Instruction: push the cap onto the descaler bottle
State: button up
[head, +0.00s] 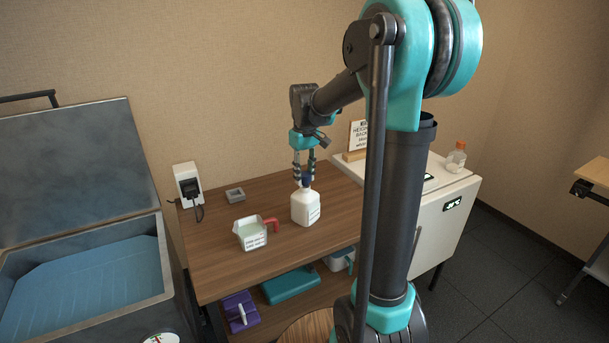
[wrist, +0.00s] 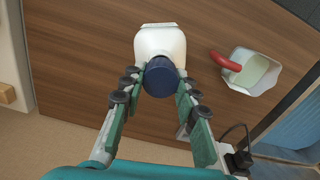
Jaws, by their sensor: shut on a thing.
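The white descaler bottle (head: 305,207) stands upright on the wooden table, with a label on its front. In the wrist view the bottle (wrist: 160,40) is just beyond the fingertips. My gripper (head: 305,178) is above the bottle, fingers pointing down. It is shut on the dark blue cap (wrist: 160,75), which sits between the fingertips in the wrist view (wrist: 161,83). The cap is over the bottle's neck and appears to meet it. The fingers and cap hide the mouth, so I cannot tell how far down the cap sits.
A white jug (head: 250,235) with a red handle stands close left of the bottle. A white cabinet (head: 440,210) stands to the right. The table's front is clear.

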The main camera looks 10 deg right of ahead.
jog(key=shift+f, duration=0.65)
jog(key=o, duration=0.8)
jog(key=shift+o, duration=0.2)
jog(key=shift+r, duration=0.15)
jog(key=shift+r, duration=2.85)
jog(key=s+d+f+m+t, duration=0.2)
jog(key=s+f, duration=0.7)
jog(key=s, duration=0.2)
jog(key=s+d+f+m+t, duration=0.2)
jog(key=s+f+m, duration=0.1)
jog(key=s+f, duration=0.5)
jog(key=s, duration=0.3)
jog(key=shift+s+f, duration=0.15)
jog(key=shift+f, duration=0.2)
